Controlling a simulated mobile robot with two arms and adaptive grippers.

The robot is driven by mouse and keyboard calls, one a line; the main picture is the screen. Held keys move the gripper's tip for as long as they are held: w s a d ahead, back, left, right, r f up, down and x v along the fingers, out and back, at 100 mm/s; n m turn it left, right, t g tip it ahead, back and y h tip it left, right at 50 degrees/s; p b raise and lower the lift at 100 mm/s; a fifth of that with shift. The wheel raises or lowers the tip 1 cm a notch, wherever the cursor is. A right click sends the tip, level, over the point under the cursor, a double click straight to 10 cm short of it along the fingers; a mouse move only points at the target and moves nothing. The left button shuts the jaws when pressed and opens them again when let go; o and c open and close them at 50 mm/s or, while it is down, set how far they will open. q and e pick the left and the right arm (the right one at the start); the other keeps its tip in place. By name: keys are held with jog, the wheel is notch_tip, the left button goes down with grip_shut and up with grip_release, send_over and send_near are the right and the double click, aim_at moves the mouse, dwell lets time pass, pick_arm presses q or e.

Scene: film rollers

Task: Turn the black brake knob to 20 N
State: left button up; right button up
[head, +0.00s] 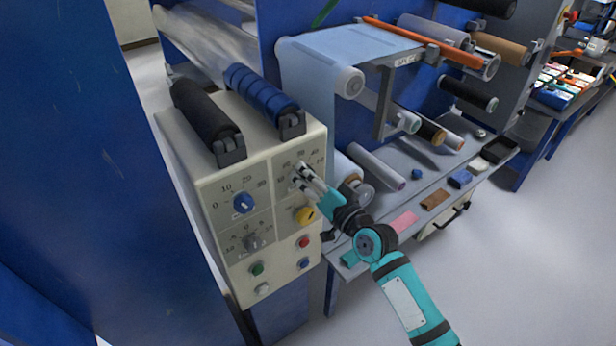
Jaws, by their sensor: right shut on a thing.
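The cream control panel (274,222) faces me with several dials. My right gripper (300,174) is at the upper right dial, with its fingers closed on the knob there. That knob is almost wholly hidden by the fingers, so I cannot make out its colour or pointer; it stands where the black brake knob would be. Numbers are printed in an arc around it, too small to read surely. My left gripper is not in view.
The panel also has a blue knob (243,203), a grey knob (252,243), a yellow knob (305,215), a green button (257,269) and a red button (304,242). Black (207,120) and blue (262,92) rollers lie on top. A shelf with rollers stands at right.

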jog(key=o, duration=1.1)
jog(key=shift+o, duration=0.2)
jog(key=v, duration=1.2)
